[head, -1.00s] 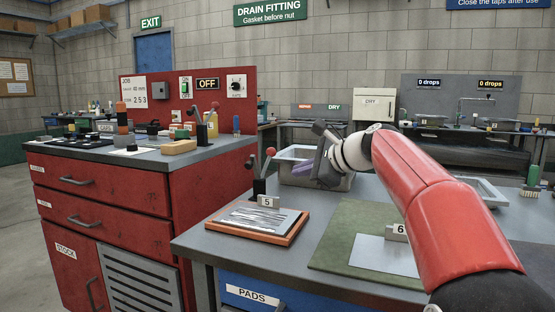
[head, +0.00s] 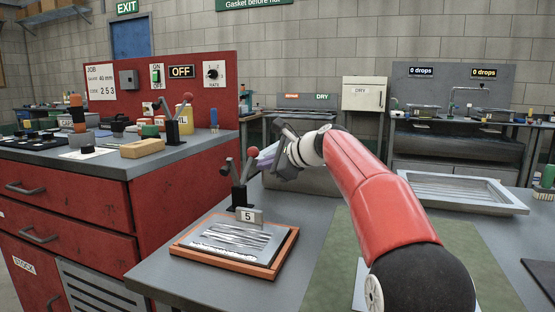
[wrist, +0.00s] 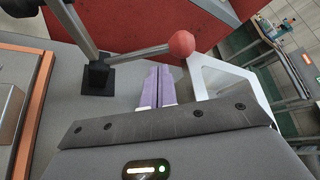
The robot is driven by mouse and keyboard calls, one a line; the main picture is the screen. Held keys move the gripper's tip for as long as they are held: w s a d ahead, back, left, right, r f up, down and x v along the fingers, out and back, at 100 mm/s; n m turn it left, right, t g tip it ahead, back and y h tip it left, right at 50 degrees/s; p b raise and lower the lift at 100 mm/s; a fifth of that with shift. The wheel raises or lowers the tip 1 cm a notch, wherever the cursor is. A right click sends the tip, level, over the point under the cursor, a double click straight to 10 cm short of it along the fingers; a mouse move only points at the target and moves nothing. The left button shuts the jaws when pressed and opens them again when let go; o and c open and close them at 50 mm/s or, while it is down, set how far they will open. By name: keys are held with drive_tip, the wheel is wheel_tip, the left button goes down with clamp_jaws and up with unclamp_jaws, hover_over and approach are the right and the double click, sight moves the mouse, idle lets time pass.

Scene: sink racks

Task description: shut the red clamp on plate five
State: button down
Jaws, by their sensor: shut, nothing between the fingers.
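Plate five is a grey, scratched plate (head: 232,243) in an orange-edged frame on the grey bench, with a "5" tag (head: 249,216) behind it. The clamp (head: 239,195) stands at its back edge on a black base. Two bars rise from it in a V, one ending in a red ball (head: 252,152); neither lies on the plate. In the wrist view, the red ball (wrist: 181,43) is just above and right of my fingertips. My gripper (head: 264,160) is shut and empty, with lavender fingers (wrist: 157,88) beside the ball. I cannot tell whether they touch it.
A grey tub (head: 300,182) stands behind my gripper. A shallow tray (head: 464,190) is at right, and a green mat (head: 335,258) lies right of plate five. A red cabinet (head: 185,182) at left carries another red-balled lever (head: 176,125). Bench around plate five is clear.

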drive_tip(key=shift+x, duration=1.35)
drive_tip(key=shift+s+a+r+n+t+b, duration=0.1)
drive_tip(key=shift+s+r+n+t+b, duration=0.3)
drive_tip(key=shift+b, duration=0.4)
drive_tip(key=s+a+r+n+t+b, duration=0.1)
drive_tip(key=s+n+t+b, duration=0.1)
drive_tip(key=b, duration=0.3)
drive_tip(key=s+a+r+n+t+y+b, duration=0.1)
drive_tip(key=s+n+b, duration=0.2)
drive_tip(key=b, duration=0.3)
drive_tip(key=shift+s+a+r+t, duration=0.3)
drive_tip(key=shift+s+t, duration=0.1)
drive_tip(key=shift+s, duration=0.5)
drive_tip(key=shift+s+r, duration=0.1)
